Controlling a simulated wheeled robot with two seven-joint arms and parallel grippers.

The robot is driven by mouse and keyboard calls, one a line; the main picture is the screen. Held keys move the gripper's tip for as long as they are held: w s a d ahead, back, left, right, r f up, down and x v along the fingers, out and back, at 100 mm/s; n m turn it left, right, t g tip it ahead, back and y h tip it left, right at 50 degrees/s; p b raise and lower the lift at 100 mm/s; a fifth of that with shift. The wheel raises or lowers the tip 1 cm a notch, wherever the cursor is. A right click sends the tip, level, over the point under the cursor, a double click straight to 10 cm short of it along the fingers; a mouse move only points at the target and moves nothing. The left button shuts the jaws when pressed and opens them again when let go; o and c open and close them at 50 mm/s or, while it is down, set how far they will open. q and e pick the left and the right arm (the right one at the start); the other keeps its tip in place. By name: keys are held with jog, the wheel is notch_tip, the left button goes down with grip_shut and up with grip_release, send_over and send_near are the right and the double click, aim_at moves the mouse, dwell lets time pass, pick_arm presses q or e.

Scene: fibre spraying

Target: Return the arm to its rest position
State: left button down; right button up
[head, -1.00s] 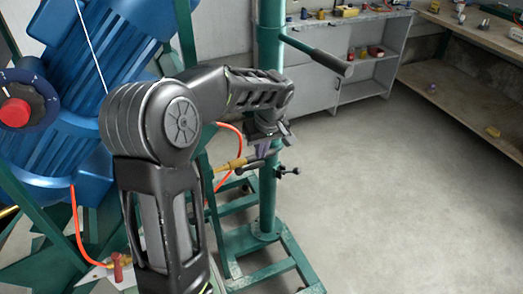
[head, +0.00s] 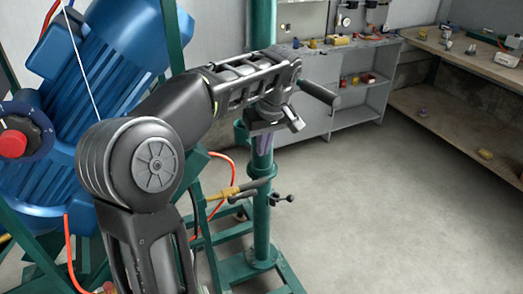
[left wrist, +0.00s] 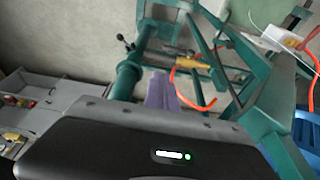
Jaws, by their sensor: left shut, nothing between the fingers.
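My left arm (head: 155,160) reaches in from the lower left, bent at the elbow, with its forearm held out to the right. My left gripper (head: 263,145) hangs at its end and points down, in front of the green post in the picture. Its purple fingers are small and partly hidden in the head view. They show together, with nothing held, in the left wrist view (left wrist: 160,92). My right gripper is in neither view.
A blue motor (head: 60,100) with a red knob (head: 14,143) stands left. The green post (head: 262,215) stands behind the gripper, with an orange hose (head: 233,170) and brass valve (head: 222,192) nearby. Shelves (head: 355,90) line the back. The floor at right is clear.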

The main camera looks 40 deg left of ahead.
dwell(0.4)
pick_arm(q)
jog(key=w+d+f+m+t+h, duration=0.2)
jog(key=w+d+f+m+t, duration=0.3)
jog(key=w+d, duration=0.4)
jog(key=s+d+f+m+h, duration=0.1)
jog(key=d+f+m+h, duration=0.15)
jog(key=d+f, duration=0.5)
jog(key=s+d+f+m+h, duration=0.1)
jog(key=d+f+m, duration=0.3)
jog(key=f, duration=0.6)
jog(key=s+d+f+g, duration=0.1)
jog(key=s+d+f, duration=0.3)
jog(key=s+f, duration=0.25)
jog(key=s+d+f+g, duration=0.1)
jog(key=s+d+f, duration=0.3)
jog(key=s+f, duration=0.3)
jog(key=s+d+f+g+h, duration=0.1)
jog(key=s+f, duration=0.3)
jog(key=s, duration=0.4)
jog(key=s+d+f+n+g, duration=0.1)
jog(key=s+d+f+g, duration=0.1)
jog(key=s, duration=0.6)
notch_tip(320, 180, down, 2)
jog(key=shift+s+d+f+g+h, duration=0.25)
jog(key=shift+s+d+g+h, duration=0.1)
jog(key=shift+g, duration=0.15)
